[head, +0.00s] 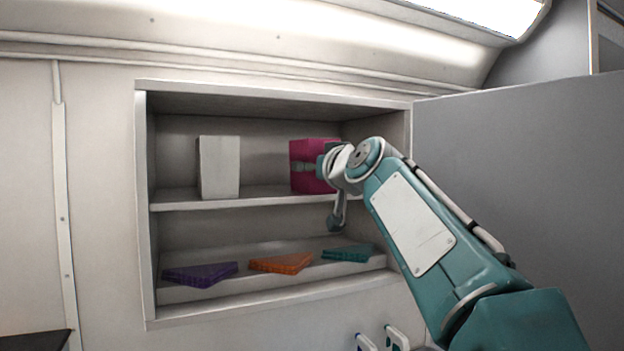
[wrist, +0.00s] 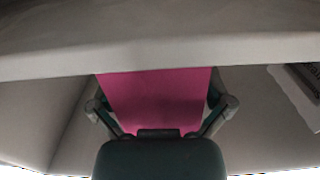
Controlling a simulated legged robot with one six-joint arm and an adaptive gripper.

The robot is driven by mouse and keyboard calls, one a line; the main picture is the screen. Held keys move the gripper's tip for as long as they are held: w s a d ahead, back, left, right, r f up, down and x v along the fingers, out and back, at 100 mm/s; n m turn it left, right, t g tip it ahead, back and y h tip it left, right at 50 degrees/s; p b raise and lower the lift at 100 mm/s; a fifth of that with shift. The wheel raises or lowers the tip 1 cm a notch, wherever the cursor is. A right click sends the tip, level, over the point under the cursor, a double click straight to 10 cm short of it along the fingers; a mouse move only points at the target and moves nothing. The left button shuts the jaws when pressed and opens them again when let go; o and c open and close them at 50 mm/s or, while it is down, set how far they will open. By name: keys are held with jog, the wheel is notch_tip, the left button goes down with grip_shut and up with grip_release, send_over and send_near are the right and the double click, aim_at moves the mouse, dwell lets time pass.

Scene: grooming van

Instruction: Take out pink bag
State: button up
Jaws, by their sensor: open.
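The pink bag (head: 315,148) stands upright on the upper shelf of a wall cabinet, toward its right side. My gripper (wrist: 160,100) is open in front of it, and in the head view the wrist and a finger cover part of the bag's front and right side. In the wrist view the pink bag (wrist: 155,90) fills the space between the two spread fingers. I cannot tell whether either finger touches it.
A white box-like bag (head: 219,167) stands on the upper shelf (head: 262,201) to the left, with a clear gap between. Purple (head: 200,274), orange (head: 282,263) and teal (head: 348,253) folded pieces lie on the lower shelf. A grey panel (head: 540,170) stands at the right.

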jog(key=c, duration=0.9)
jog(key=shift+r, duration=0.15)
